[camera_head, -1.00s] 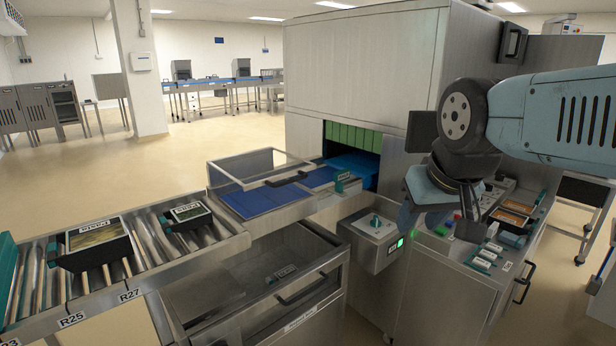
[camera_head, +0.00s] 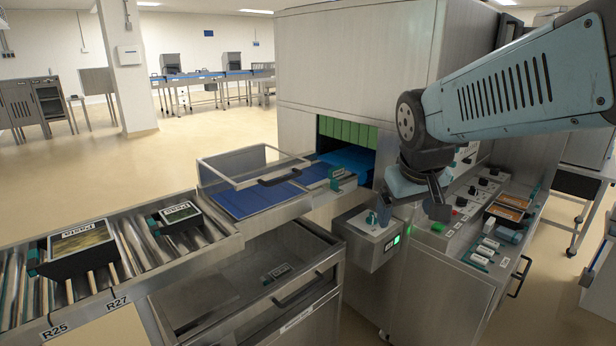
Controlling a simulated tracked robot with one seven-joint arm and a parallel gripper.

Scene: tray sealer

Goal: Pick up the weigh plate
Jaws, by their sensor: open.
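A small steel box with a green light stands at the front of the machine. On its top is a pale flat plate (camera_head: 364,228) with a small teal upright piece, which looks like the weigh plate. My gripper (camera_head: 411,209) hangs from the arm above and to the right of it, pointing down. Its two dark fingers are apart with nothing seen between them. The left finger overlaps the teal piece in the picture; I cannot tell whether they touch.
A clear-lidded blue bed (camera_head: 250,200) is left of the box. Roller conveyor (camera_head: 137,250) carries two black trays. An open steel bin (camera_head: 235,290) sits below.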

